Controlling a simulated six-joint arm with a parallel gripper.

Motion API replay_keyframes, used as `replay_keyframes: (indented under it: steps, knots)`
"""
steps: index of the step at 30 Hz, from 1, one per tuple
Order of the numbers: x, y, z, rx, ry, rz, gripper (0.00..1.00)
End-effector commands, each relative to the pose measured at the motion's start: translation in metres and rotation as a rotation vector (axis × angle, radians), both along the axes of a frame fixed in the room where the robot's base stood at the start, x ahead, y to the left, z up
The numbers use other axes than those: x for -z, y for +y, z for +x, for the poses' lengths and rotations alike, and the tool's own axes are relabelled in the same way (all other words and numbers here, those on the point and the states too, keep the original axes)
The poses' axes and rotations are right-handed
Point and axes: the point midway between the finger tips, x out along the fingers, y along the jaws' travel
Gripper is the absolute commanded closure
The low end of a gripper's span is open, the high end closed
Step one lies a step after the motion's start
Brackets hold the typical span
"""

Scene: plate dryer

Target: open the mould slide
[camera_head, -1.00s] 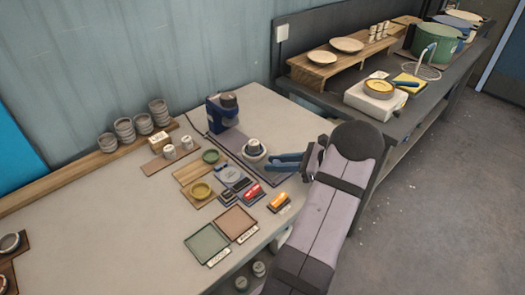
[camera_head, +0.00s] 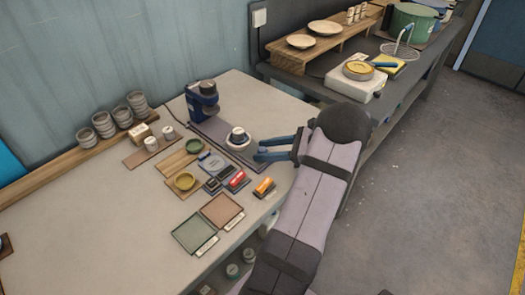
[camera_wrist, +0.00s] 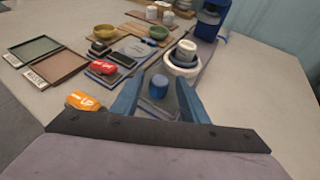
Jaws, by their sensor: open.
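The blue machine (camera_head: 203,100) stands at the back of the table, with a dark slide track (camera_head: 215,132) running from it toward my gripper. A round white mould with a dark band (camera_head: 239,138) sits on the track; it also shows in the wrist view (camera_wrist: 183,62). A short blue knob (camera_wrist: 159,87) stands at the near end of the track. My gripper (camera_head: 258,150) is open, its two blue fingers (camera_wrist: 159,90) on either side of the knob. I cannot tell whether they touch it. The knob is hard to make out in the head view.
An orange block (camera_head: 264,187) and a red block (camera_wrist: 103,67) lie left of my gripper. Stacked cups (camera_head: 137,103) line the wall.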

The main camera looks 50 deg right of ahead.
Motion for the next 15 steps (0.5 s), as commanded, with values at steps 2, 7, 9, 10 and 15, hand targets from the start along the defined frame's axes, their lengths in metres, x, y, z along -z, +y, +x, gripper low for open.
replay_keyframes:
  steps: [2, 7, 9, 10, 15]
  knots:
    - [-0.003, -0.006, -0.01, 0.003, 0.0, -0.004, 0.6]
    - [-0.012, -0.015, -0.029, 0.002, 0.0, -0.003, 0.6]
    - [-0.015, -0.019, -0.036, 0.002, 0.0, -0.004, 0.6]
    - [-0.016, -0.02, -0.039, 0.002, -0.001, -0.004, 0.6]
    - [-0.022, -0.024, -0.048, 0.0, 0.001, -0.003, 0.6]
